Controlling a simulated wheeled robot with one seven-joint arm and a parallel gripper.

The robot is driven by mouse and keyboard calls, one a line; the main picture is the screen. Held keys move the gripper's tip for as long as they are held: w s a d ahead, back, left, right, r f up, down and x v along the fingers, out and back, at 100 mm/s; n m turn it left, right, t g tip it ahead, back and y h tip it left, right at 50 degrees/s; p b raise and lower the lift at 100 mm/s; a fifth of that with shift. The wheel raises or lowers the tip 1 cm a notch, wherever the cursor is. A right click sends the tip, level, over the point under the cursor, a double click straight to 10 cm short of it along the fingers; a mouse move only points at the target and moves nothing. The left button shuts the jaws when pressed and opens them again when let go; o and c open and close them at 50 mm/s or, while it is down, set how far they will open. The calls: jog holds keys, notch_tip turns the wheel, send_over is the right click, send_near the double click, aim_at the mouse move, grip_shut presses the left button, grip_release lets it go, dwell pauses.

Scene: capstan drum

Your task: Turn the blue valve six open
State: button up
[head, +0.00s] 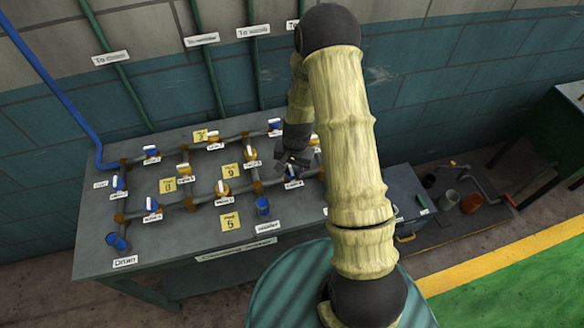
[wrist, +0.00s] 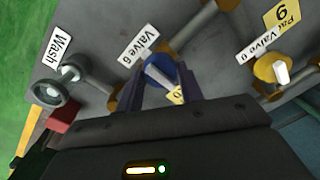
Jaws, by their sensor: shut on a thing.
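The blue valve six (wrist: 155,70) sits on a grey pipe beside a white "Valve 6" label (wrist: 138,47) in the wrist view. It has a round blue body and a pale lever handle. In the head view the blue valve (head: 293,171) is at the right of the pipe network, partly covered by my gripper (head: 291,160). In the wrist view my gripper (wrist: 158,82) has one dark finger on each side of the valve and is shut on it. The exact contact with the handle is partly hidden.
The grey bench (head: 150,245) carries several other blue and yellow valves and labels. A yellow valve (wrist: 272,69) is right of the fingers in the wrist view. A grey fitting labelled "Wash" (wrist: 57,88) and a red block (wrist: 62,119) are to the left.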

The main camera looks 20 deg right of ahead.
jog(key=shift+n, duration=0.3)
jog(key=n+b, duration=0.1)
jog(key=n, duration=0.2)
jog(key=shift+n, duration=0.4)
jog(key=n, duration=0.2)
jog(key=n+b, duration=0.1)
jog(key=n, duration=0.1)
jog(key=shift+w+a+n+g, duration=0.1)
jog(key=shift+w+n+g, duration=0.05)
jog(key=shift+n+g, duration=0.15)
jog(key=n, duration=0.8)
jog(key=shift+a+n+p, duration=0.1)
jog(key=shift+n+p, duration=0.2)
jog(key=shift+p, duration=0.05)
jog(key=o, duration=1)
